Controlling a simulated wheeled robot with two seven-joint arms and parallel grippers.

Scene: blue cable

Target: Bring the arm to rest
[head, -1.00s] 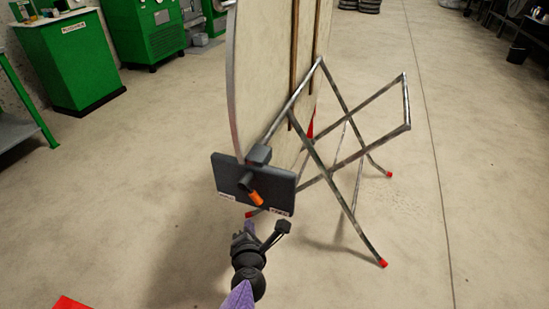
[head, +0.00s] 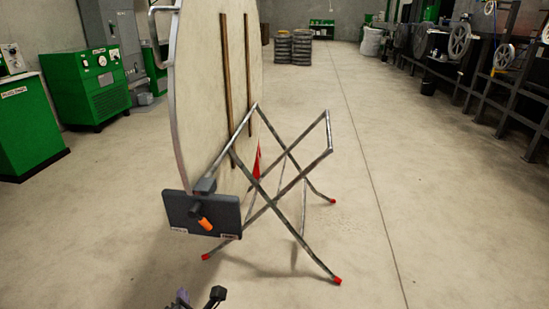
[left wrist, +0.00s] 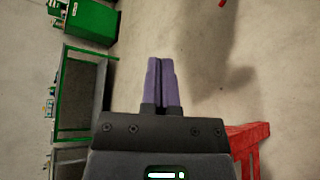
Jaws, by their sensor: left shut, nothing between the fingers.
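My left gripper (head: 182,298) shows only in part at the bottom edge of the head view, below the dark plate. In the left wrist view its two purple fingers (left wrist: 162,83) are together, with nothing between them. Bare floor lies beyond the fingertips. No blue cable can be made out in these frames. My right gripper is in neither view.
A large round board (head: 205,90) stands upright by a folding metal stand (head: 303,190) with red feet. A dark plate (head: 190,210) with an orange-tipped handle (head: 205,223) is at its lower left. Green cabinets (head: 95,88) stand left.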

